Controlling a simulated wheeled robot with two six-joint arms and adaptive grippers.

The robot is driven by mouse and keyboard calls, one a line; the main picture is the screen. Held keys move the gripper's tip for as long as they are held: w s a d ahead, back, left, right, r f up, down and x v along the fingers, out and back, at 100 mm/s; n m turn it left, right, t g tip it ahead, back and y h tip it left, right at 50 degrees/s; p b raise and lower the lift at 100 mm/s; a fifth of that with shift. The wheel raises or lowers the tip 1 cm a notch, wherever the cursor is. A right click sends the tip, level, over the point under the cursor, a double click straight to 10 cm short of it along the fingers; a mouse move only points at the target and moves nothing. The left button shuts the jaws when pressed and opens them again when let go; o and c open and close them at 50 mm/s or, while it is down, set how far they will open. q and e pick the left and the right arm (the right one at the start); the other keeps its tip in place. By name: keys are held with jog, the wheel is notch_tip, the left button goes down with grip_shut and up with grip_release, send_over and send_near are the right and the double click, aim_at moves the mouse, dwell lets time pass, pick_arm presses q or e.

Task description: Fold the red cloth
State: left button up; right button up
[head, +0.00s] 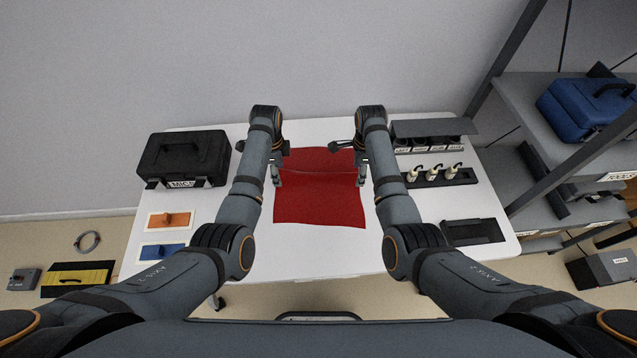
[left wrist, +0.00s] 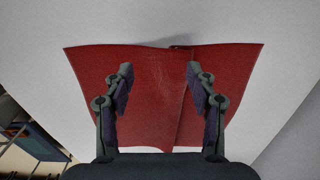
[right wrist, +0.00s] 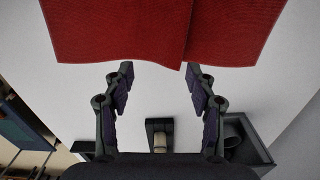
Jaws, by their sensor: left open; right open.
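The red cloth (head: 318,203) lies on the middle of the white table, with a raised ridge or crease across it from left to right. It also shows in the left wrist view (left wrist: 150,95) and the right wrist view (right wrist: 120,30). My left gripper (head: 276,177) is open at the cloth's left edge; its fingers are over the cloth in its wrist view. My right gripper (head: 362,178) is open at the right edge; its fingertips are close to the cloth's edge in its wrist view. Fingertip contact cannot be told.
The white table (head: 300,258) has a black case (head: 183,158) at left, with orange (head: 168,220) and blue (head: 162,251) pieces in front. At right are a rack of small bulbs (head: 440,178), a dark bin (head: 430,133) and a black tray (head: 473,232). A shelf stands further right.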

pick_arm(q)
jog(key=o, duration=0.7)
notch_tip(320, 180, up, 6)
jog(key=p, duration=0.6)
jog(key=shift+f, duration=0.2)
pick_arm(e)
notch_tip(320, 180, up, 6)
jog(key=shift+r, duration=0.25)
pick_arm(q)
jog(key=shift+r, duration=0.1)
notch_tip(320, 180, up, 12)
jog(key=shift+f, duration=0.1)
